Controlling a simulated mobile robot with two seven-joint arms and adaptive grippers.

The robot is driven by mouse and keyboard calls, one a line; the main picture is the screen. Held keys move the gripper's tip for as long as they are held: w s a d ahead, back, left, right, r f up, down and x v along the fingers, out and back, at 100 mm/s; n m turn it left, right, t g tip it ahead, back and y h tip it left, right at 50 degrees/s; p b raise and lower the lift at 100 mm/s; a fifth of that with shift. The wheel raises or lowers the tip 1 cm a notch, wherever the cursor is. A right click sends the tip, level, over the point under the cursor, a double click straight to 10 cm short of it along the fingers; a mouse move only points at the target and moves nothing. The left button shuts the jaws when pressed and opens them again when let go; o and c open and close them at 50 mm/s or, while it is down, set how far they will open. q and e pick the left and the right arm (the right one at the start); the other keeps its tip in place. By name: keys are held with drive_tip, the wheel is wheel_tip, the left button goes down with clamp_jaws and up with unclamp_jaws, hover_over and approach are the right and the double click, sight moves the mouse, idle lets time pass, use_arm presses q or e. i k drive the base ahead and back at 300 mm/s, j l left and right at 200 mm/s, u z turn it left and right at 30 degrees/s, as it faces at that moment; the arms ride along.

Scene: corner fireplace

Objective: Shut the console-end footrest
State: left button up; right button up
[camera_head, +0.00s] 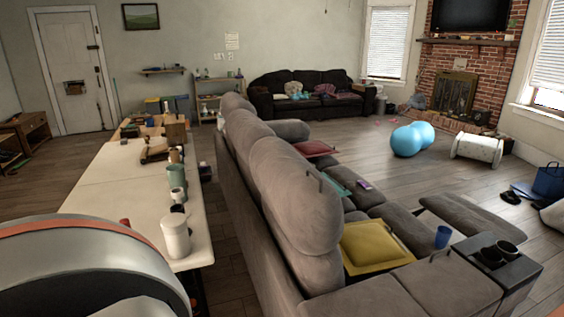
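The grey reclining sofa (290,195) runs from the middle toward the lower right, seen from behind its backrests. A padded footrest (468,213) is raised and extended from the sofa's front, near the dark console (515,267) at the right end. The console holds dark cups or cup holders. A second seat front toward the far end is partly hidden by the backrests. A large rounded grey and orange part of my arm fills the lower left. Neither of my grippers shows.
A long white table (115,187) with jars and canisters stands left of the sofa, leaving a narrow gap. A yellow cushion (372,244) and a blue cup (443,236) are on the seats. A blue peanut ball (412,139) and a white roller (477,147) stand on the floor beyond.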

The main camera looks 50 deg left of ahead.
sight(467, 217)
drive_tip(key=u, duration=1.45)
drive_tip(key=z, duration=0.95)
drive_tip(key=l+z, duration=0.1)
drive_tip(key=z, duration=0.3)
drive_tip(key=l+z, duration=0.1)
drive_tip(key=z, duration=0.3)
drive_tip(key=l+z, duration=0.15)
drive_tip(key=z, duration=0.25)
drive_tip(key=i+l+z, duration=0.1)
drive_tip(key=l, duration=0.2)
drive_tip(key=i+l+z, duration=0.1)
drive_tip(key=l, duration=0.2)
drive_tip(key=i+l+z, duration=0.1)
drive_tip(key=l, duration=0.2)
drive_tip(key=i+l+z, duration=0.65)
drive_tip(key=i+l+u, duration=0.15)
drive_tip(key=i, duration=0.3)
drive_tip(key=i+l+u, duration=0.1)
drive_tip(key=i, duration=0.4)
drive_tip(key=i+l+u, duration=0.15)
drive_tip(key=i, duration=0.3)
drive_tip(key=i+l+u, duration=0.15)
drive_tip(key=i+u, duration=0.35)
drive_tip(key=i, duration=0.85)
